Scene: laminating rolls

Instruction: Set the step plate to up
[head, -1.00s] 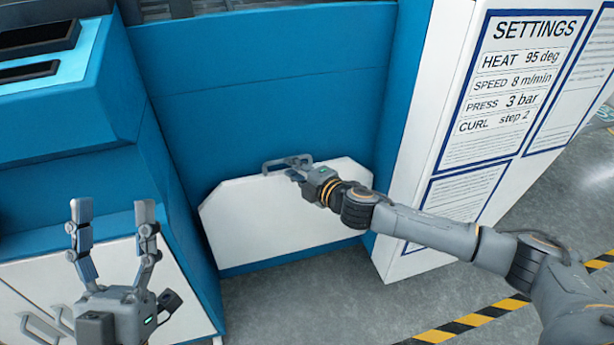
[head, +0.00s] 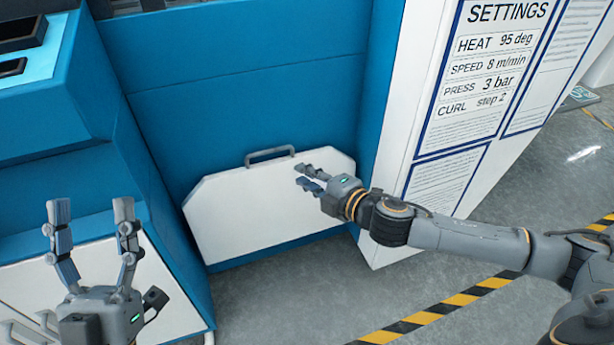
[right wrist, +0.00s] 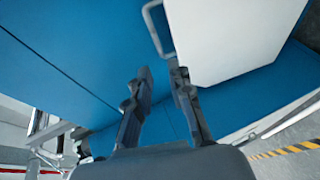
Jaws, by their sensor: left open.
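The step plate (head: 265,212) is a white panel with cut upper corners. It stands upright, close against the blue machine front. Its grey bar handle (head: 270,154) is at its top edge. My right gripper (head: 300,177) is open and empty in front of the plate, below and right of the handle, apart from it. In the right wrist view the plate (right wrist: 225,40) and handle (right wrist: 155,32) lie beyond the open fingers (right wrist: 160,75). My left gripper (head: 90,207) is open and empty at the lower left, fingers pointing up.
The blue machine (head: 240,100) rises behind the plate. A white side panel (head: 400,170) with a settings sheet (head: 490,85) stands to the right. White cabinet doors (head: 150,285) are at the lower left. Grey floor with a yellow-black stripe (head: 420,318) lies clear in front.

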